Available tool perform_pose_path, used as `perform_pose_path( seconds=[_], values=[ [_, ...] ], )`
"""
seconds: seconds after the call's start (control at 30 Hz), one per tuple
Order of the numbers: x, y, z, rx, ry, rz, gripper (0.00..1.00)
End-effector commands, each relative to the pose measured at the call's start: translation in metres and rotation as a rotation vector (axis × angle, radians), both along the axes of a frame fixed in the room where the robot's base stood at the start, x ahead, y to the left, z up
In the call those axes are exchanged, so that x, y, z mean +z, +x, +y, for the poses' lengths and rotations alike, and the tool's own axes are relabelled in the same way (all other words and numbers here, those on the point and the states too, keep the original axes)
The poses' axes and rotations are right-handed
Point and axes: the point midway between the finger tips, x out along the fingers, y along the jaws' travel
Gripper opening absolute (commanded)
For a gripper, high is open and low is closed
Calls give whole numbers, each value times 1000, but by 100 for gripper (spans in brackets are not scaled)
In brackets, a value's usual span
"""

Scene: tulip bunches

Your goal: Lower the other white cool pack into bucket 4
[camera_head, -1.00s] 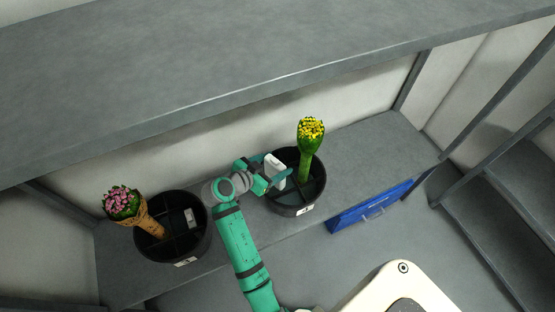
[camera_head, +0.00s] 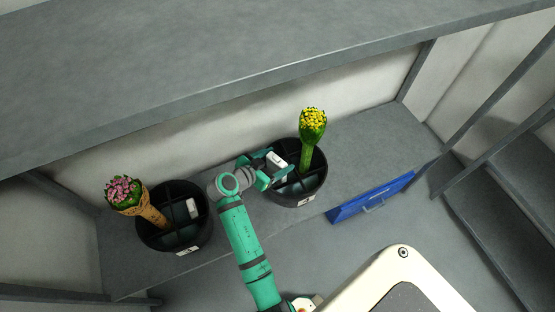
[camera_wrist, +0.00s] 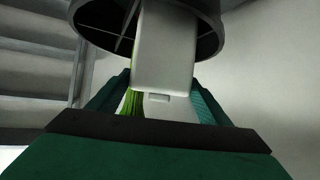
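My gripper (camera_head: 271,169) is at the left side of the right black bucket (camera_head: 318,190), whose small front label seems to read 4. It is shut on a white cool pack (camera_head: 277,158). In the wrist view the pack (camera_wrist: 165,50) sits between the two fingers (camera_wrist: 162,100) and reaches toward the bucket (camera_wrist: 212,40). The pack's lower part is hidden in the head view, and I cannot tell how deep it is. The other white cool pack (camera_head: 192,208) is in a compartment of the left black bucket (camera_head: 205,232).
A yellow tulip bunch (camera_head: 312,128) stands in the right bucket, close to my gripper. A pink tulip bunch (camera_head: 125,192) leans in the left bucket. Both buckets stand on a grey shelf (camera_head: 375,140), under an upper shelf (camera_head: 250,60).

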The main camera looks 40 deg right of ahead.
Motion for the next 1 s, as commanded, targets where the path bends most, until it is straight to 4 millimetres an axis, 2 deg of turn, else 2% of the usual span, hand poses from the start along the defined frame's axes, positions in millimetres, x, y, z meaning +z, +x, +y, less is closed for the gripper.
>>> perform_pose_path(
  seconds=[0.07, 0.47, 0.8, 1.0],
  values=[
    [0, 0, 0, 0, 0, 0, 88],
    [3, 1, 10, 6, 2, 1, 88],
    [32, -6, 61, 7, 1, 1, 88],
    [46, -11, 84, 2, 0, 0, 88]
  ],
)
